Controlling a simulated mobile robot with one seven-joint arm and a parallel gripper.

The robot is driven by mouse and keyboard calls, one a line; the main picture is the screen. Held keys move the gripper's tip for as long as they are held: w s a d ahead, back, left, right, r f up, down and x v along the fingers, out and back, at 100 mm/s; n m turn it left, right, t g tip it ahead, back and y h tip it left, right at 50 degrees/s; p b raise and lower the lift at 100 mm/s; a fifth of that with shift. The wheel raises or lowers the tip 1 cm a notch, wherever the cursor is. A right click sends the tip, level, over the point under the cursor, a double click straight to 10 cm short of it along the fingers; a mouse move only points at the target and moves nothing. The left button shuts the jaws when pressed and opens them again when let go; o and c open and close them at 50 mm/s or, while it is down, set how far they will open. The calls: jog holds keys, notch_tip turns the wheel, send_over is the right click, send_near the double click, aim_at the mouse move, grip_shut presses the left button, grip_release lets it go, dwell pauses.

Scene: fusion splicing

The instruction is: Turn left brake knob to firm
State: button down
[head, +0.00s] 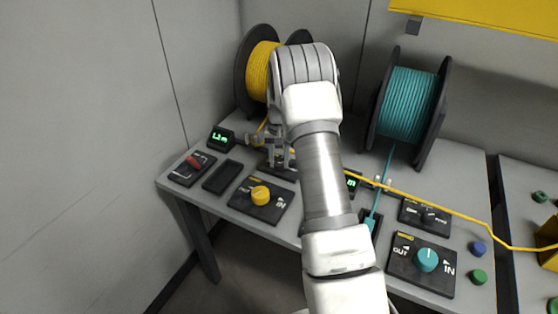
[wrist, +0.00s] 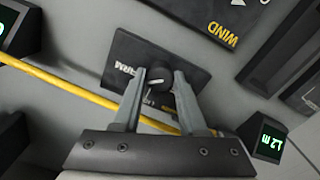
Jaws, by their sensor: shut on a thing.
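The left brake knob (wrist: 158,82) is a small black knob with a pale pointer line, on a dark panel (wrist: 124,54) with partly hidden white lettering. My gripper (wrist: 159,84) is over this panel in the wrist view, its two grey fingers shut on the knob, one on each side. In the head view my gripper (head: 282,160) is at the panel behind the yellow-knob box, and my arm hides most of the knob there. The right brake panel (head: 424,215) with its own black knob stands at the right.
The yellow cable (wrist: 75,88) passes under my fingers. A yellow winding knob (head: 260,195) and a teal knob (head: 427,260) sit on panels nearer the front. The yellow spool (head: 262,72) and teal spool (head: 407,105) stand behind. A red switch (head: 194,161) is at the far left.

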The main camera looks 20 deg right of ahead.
aim_at(279, 162)
jog(key=shift+m, duration=0.5)
jog(key=shift+c, duration=2.3)
grip_release()
notch_tip(279, 162, up, 18)
jog(key=p, duration=0.2)
jog(key=shift+f, duration=0.25)
